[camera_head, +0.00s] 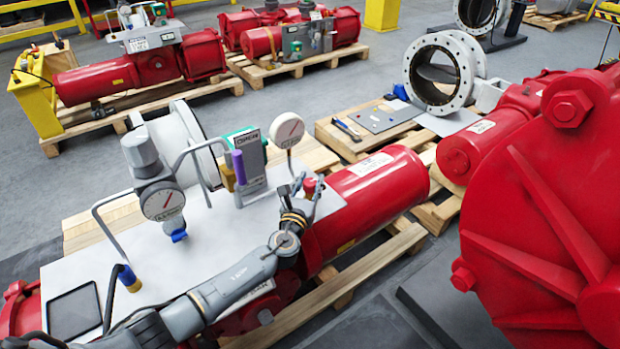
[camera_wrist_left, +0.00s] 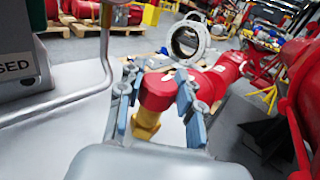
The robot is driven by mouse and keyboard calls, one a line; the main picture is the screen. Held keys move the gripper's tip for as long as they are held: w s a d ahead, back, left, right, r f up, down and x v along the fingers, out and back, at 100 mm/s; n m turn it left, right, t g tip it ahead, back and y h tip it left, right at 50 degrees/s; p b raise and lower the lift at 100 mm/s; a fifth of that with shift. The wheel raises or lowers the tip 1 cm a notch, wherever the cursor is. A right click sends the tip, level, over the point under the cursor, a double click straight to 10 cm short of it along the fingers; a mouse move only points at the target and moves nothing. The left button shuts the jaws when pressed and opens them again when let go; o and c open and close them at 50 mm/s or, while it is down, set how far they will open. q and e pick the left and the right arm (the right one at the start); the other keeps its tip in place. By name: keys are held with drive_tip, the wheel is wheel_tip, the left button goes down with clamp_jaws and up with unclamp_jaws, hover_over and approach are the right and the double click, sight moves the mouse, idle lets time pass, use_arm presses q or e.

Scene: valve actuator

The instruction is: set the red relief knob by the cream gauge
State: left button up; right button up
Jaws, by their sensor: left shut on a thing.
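The red relief knob (camera_head: 309,186) stands near the right end of the grey panel, against the big red cylinder. My left gripper (camera_head: 304,194) reaches over the panel from below and is shut on the knob. In the left wrist view the red knob (camera_wrist_left: 157,90) sits between the two blue-padded fingers, with a brass-coloured stem below it. The cream gauge (camera_head: 287,129) stands on a stalk just behind the gripper, its face towards the head camera with a red needle. The needle's exact reading is too small to tell. My right gripper is not seen.
A second gauge (camera_head: 162,200) under a grey regulator stands at the left of the panel. Bent grey tubes, a purple-capped part (camera_head: 239,167) and a green indicator box (camera_head: 247,152) stand close to the gripper. A large red flanged body (camera_head: 545,210) fills the right side.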

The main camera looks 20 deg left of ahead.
use_arm(q)
drive_tip(key=shift+y, duration=0.3)
drive_tip(key=o, duration=1.2)
drive_tip(key=shift+s, duration=0.25)
drive_tip(key=s, duration=1.1)
drive_tip(key=shift+s+d, duration=0.2)
drive_tip(key=shift+d, duration=0.2)
